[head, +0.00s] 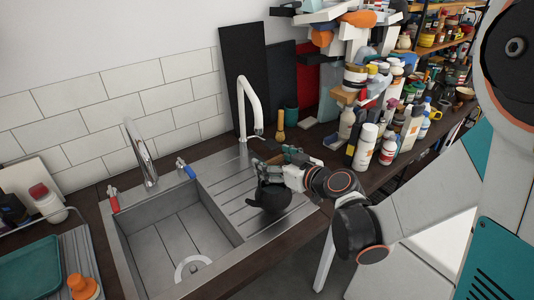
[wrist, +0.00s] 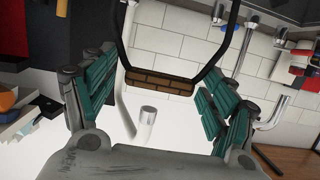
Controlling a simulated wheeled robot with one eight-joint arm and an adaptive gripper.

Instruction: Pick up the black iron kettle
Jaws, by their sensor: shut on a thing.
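The black iron kettle (head: 271,197) is at the ridged drainboard right of the sink in the head view. I cannot tell whether its base touches the steel. My gripper (head: 273,165) is right above it, at its handle. In the wrist view, the kettle's black looped handle (wrist: 119,43) with a brown grip piece (wrist: 160,82) shows between the teal-padded fingers of my gripper (wrist: 158,88). The gripper is shut on the kettle, though the finger contact is not clearly visible. The kettle's body is not clearly seen in the wrist view.
The steel sink basin (head: 180,245) is on the left, with a tall white faucet (head: 243,105) behind the drainboard. Bottles and jars (head: 365,145) crowd the counter on the right. A teal tray (head: 30,268) lies at the far left.

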